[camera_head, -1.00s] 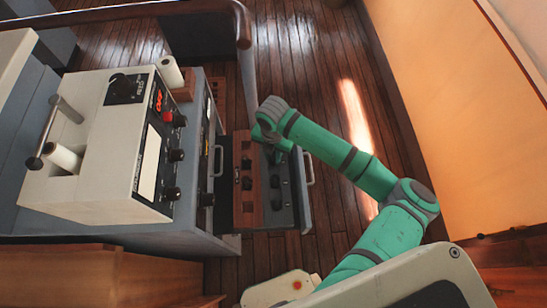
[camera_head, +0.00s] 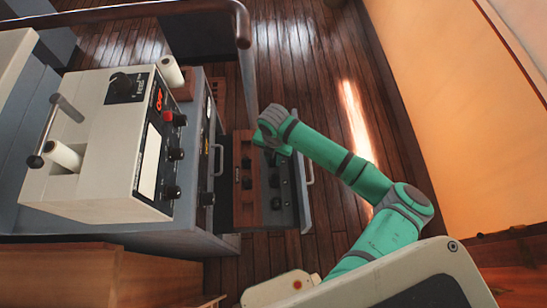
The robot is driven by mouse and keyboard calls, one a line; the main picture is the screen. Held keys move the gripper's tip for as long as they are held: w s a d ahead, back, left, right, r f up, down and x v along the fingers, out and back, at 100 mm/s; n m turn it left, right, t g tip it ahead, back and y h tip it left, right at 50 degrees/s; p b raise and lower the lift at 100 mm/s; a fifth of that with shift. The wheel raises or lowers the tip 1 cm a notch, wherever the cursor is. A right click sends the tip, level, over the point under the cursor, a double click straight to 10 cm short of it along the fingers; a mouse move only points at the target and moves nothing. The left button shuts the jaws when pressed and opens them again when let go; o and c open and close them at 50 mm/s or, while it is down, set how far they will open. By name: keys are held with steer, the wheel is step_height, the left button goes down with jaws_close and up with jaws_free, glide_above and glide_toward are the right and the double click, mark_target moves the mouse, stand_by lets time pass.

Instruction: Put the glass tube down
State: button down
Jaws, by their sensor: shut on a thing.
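My green arm reaches from the lower right to above an open drawer. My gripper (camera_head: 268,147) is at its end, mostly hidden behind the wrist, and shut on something. No glass tube can be made out; the part between the fingers is hidden from this view. The gripper appears over the drawer's far part. The open drawer (camera_head: 284,214) has a brown wooden strip (camera_head: 246,190), dark knob-like pieces and a pale handle on its right side. Whether anything held touches the drawer cannot be told.
A pale control console (camera_head: 105,145) with knobs and a lever stands at left. One white cylinder (camera_head: 63,156) lies in its recess; another (camera_head: 171,72) stands behind it. A brown rail (camera_head: 242,25) runs above. Bare wooden floor (camera_head: 310,80) lies beyond the drawer.

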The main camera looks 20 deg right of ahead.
steer(key=c, duration=1.5)
jaws_free()
steer(key=shift+s+a+f, duration=0.1)
steer(key=shift+f, duration=0.55)
steer(key=shift+r, duration=0.45)
steer(key=r, duration=1.1)
steer(key=shift+w+r, duration=0.2)
steer(key=shift+r, duration=0.6)
steer(key=shift+s, duration=0.15)
